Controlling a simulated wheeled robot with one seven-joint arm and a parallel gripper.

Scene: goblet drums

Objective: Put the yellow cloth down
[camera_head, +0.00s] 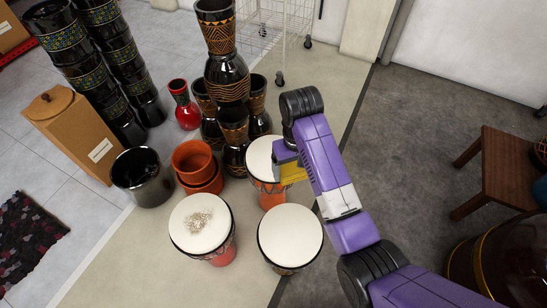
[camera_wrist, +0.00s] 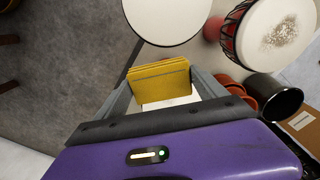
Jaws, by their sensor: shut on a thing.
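My gripper (camera_wrist: 168,88) is shut on the yellow cloth (camera_wrist: 159,80), which looks folded into a flat block between the two fingers in the wrist view. In the head view the yellow cloth (camera_head: 293,172) shows below my purple arm, over or beside the right side of the rear goblet drum (camera_head: 262,155). I cannot tell whether the cloth touches that drum. Part of the cloth is hidden by my gripper.
A drum with a brownish smudge on its white head (camera_head: 195,228) stands front left, and a clean drum (camera_head: 290,239) stands front right. Terracotta pots (camera_head: 195,163), a black pot (camera_head: 142,175) and tall dark drums (camera_head: 224,75) stand behind. A wooden stool (camera_head: 500,165) stands right; grey floor (camera_head: 420,130) is clear.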

